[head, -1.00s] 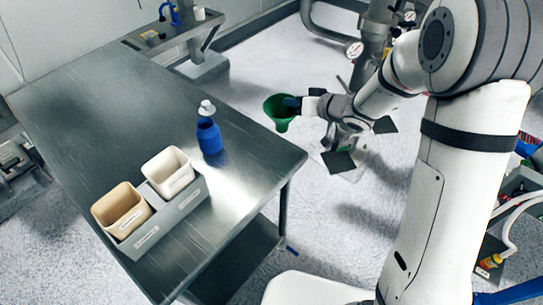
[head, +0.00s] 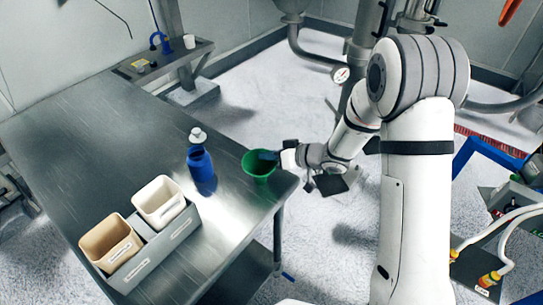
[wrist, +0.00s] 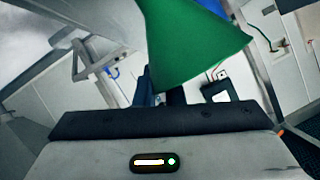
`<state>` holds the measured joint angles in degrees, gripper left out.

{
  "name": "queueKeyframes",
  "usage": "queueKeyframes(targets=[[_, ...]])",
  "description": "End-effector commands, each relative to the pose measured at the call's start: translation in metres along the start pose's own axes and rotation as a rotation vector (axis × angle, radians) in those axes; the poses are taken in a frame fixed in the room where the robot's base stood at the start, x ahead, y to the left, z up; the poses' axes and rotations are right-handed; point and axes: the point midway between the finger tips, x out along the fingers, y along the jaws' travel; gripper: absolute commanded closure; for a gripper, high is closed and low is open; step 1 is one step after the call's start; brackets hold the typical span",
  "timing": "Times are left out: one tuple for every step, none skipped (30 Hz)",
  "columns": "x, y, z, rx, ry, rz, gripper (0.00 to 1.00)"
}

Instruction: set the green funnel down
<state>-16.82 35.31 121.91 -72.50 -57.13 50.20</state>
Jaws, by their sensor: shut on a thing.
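The green funnel (head: 259,167) is at the right part of the steel table (head: 95,130) in the head view, near its right corner. My gripper (head: 272,156) is shut on the funnel's right side, at the rim. The funnel is upright, wide mouth up. Its lower end overlaps the table top in the picture, and I cannot tell whether it touches. In the wrist view the funnel (wrist: 195,40) fills the top middle, with the dark fingers (wrist: 160,92) partly hidden behind it.
A blue bottle (head: 201,170) with a white top stands left of the funnel. A grey holder (head: 160,240) with a white bin (head: 160,202) and a tan bin (head: 110,243) sits at the table's front. The left and back of the table are clear.

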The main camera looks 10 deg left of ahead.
Motion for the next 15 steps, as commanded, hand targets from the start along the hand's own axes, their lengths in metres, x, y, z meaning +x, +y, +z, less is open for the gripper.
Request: queueKeyframes(targets=[[0.0014,0.0012,0.0026,-0.001,0.0,-0.001,1.0],[0.0016,0.0013,0.0029,-0.001,0.0,-0.001,1.0],[0.0016,0.0012,0.0027,-0.002,0.001,-0.001,1.0],[0.0015,0.0011,0.0026,-0.002,0.001,-0.001,1.0],[0.0015,0.0011,0.0027,-0.002,0.0,-0.001,1.0],[0.0015,0.0011,0.0027,-0.002,0.0,-0.001,1.0],[0.0016,0.0011,0.0028,-0.002,0.0,-0.001,0.89],[0.0016,0.0011,0.0028,-0.002,0.0,-0.001,0.86],[0.0016,0.001,0.0027,-0.002,0.0,-0.001,0.83],[0.0015,0.001,0.0026,-0.002,0.0,-0.001,0.81],[0.0016,0.001,0.0026,-0.002,0.0,-0.001,0.78],[0.0016,0.0009,0.0025,-0.002,0.0,-0.001,0.75],[0.0015,0.0009,0.0025,-0.002,0.0,-0.001,0.72],[0.0015,0.0009,0.0024,-0.002,0.0,-0.001,0.7],[0.0015,0.0009,0.0023,-0.002,0.001,-0.001,0.67]])
